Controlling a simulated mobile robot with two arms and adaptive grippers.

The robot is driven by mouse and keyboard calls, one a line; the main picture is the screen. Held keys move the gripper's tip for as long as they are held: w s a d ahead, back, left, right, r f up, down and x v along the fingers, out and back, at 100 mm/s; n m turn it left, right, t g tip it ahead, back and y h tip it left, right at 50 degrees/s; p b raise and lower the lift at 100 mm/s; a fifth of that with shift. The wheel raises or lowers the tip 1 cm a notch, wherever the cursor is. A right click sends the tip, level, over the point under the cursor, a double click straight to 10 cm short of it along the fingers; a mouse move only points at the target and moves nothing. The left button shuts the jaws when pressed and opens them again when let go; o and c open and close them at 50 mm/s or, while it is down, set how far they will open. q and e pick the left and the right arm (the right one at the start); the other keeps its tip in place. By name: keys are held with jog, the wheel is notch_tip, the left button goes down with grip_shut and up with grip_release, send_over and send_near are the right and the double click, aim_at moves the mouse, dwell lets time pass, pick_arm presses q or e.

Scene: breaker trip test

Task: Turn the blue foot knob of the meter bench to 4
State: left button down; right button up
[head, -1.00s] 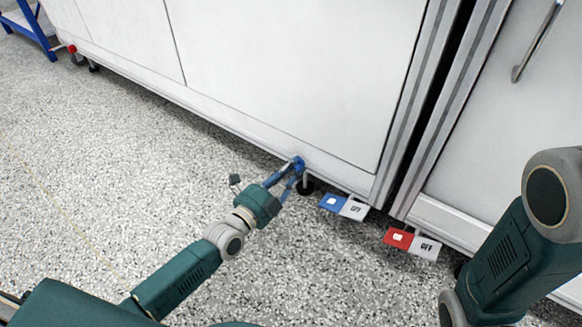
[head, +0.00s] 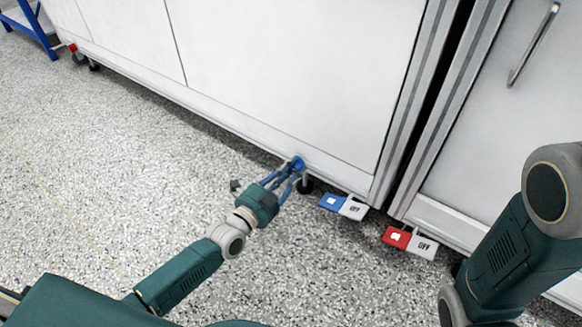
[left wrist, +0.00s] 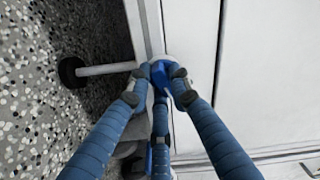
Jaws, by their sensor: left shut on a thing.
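The blue foot knob (head: 297,163) sits low on the front of the white meter bench (head: 290,80), near its bottom edge. My left gripper (head: 289,172) is at the knob with its fingers closed around it. In the left wrist view the blue knob (left wrist: 161,72) shows between the fingertips (left wrist: 160,84), partly covered by them. No number or scale on the knob can be read. My right arm (head: 500,250) shows at the right, but its gripper is out of view.
A blue OFF pedal (head: 332,202) and a red OFF pedal (head: 397,238) stick out low to the right. A dark caster foot (head: 306,186) is beside the knob. A red knob (head: 72,47) is at the far left. The speckled floor (head: 110,170) is clear on the left.

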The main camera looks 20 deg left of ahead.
pick_arm(q)
jog(key=shift+d+r, duration=0.35)
jog(key=shift+r, duration=0.05)
jog(key=shift+r+n+p, duration=0.1)
jog(key=shift+n+p, duration=0.2)
jog(key=shift+n, duration=0.8)
jog(key=shift+n, duration=0.4)
jog(key=shift+a+n, duration=0.1)
jog(key=shift+n, duration=0.3)
jog(key=shift+a+n+p, duration=0.2)
jog(key=shift+n+p, duration=0.25)
jog(key=shift+n, duration=0.65)
